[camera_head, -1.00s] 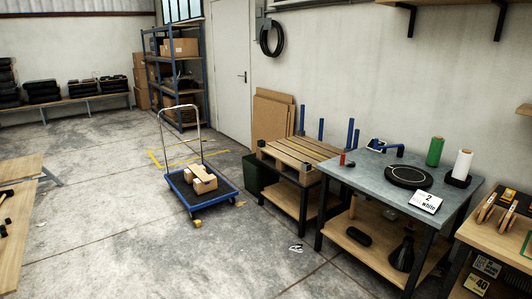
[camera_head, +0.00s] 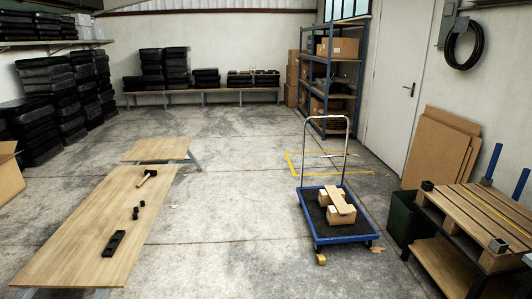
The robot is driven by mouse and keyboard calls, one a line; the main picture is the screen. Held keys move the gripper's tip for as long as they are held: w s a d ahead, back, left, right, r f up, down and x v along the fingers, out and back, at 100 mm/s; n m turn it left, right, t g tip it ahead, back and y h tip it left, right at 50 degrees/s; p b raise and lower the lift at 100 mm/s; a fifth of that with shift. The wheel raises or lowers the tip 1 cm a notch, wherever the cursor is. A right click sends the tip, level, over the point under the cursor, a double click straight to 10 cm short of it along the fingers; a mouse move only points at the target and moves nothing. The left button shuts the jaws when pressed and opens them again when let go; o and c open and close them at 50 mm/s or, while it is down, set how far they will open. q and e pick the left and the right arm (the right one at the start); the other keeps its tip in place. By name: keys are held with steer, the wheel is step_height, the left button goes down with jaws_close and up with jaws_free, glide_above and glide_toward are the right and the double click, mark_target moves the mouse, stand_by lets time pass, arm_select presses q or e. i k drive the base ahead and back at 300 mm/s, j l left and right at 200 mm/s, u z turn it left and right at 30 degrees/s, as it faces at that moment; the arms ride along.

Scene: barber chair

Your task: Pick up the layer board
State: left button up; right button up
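Several flat brown boards (camera_head: 438,158) lean upright against the wall at the right, between the door and the wooden pallet. They look like the layer board, but I cannot tell which single sheet is meant. Their lower right part is hidden behind the pallet and a dark green bin. Neither of my grippers shows in this view.
A blue platform cart (camera_head: 338,232) with cardboard boxes (camera_head: 342,216) stands left of the boards. The pallet (camera_head: 478,212) rests on a dark-framed stand at right. A low wooden table (camera_head: 85,235) fills the left front. Grey floor (camera_head: 235,215) between table and cart is clear.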

mark_target(341, 207)
steer(key=i+u, duration=0.1)
steer(key=i, duration=2)
steer(key=i+z, duration=0.2)
steer(key=i, duration=0.35)
steer(key=i+z, duration=0.25)
steer(key=i, duration=0.3)
steer(key=i+j+z, duration=0.2)
steer(key=i, duration=0.3)
steer(key=i+j+z, duration=0.2)
steer(key=i, duration=0.35)
